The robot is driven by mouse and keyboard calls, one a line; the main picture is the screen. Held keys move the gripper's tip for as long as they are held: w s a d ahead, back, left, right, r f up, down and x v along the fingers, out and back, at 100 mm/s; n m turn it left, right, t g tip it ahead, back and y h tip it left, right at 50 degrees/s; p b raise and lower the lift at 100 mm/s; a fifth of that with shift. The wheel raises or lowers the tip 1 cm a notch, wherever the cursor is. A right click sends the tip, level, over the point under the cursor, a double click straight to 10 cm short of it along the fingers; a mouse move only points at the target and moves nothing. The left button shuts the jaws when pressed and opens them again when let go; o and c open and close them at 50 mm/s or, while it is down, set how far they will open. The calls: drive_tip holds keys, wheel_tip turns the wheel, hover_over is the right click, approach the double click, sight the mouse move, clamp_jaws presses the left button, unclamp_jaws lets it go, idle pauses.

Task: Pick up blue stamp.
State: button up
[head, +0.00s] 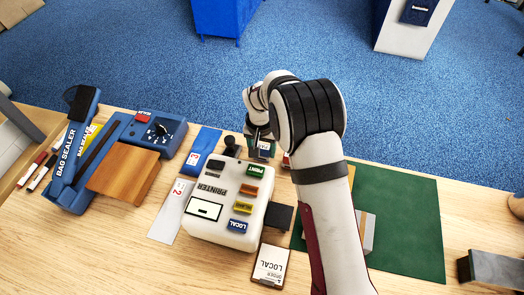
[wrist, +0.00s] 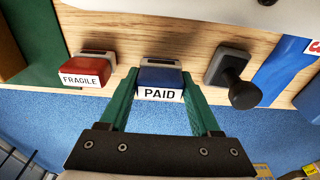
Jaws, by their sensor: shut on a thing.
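The blue stamp (wrist: 160,77) has a white label reading PAID and a grey base. It sits between the green fingers of my gripper (wrist: 160,84) in the wrist view, with one finger against each side. My gripper is shut on it. In the head view my gripper (head: 260,146) is at the table's far edge, behind the white printer; my arm and fingers hide most of the stamp there. I cannot tell whether the stamp still touches the table.
A red FRAGILE stamp (wrist: 86,70) and a dark round-knobbed stamp (wrist: 231,78) stand close on either side. The white printer (head: 190,228) is in front. A bag sealer (head: 70,150) lies left. The green mat (head: 410,225) on the right has bare room.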

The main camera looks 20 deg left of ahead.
sight(265, 146)
drive_tip(key=r, duration=0.3)
drive_tip(key=shift+d+r, duration=0.25)
drive_tip(key=shift+d, duration=0.1)
drive_tip(key=d+r, duration=0.6)
drive_tip(key=d, duration=0.5)
drive_tip(key=shift+s+r, duration=0.2)
drive_tip(key=shift+s, duration=0.15)
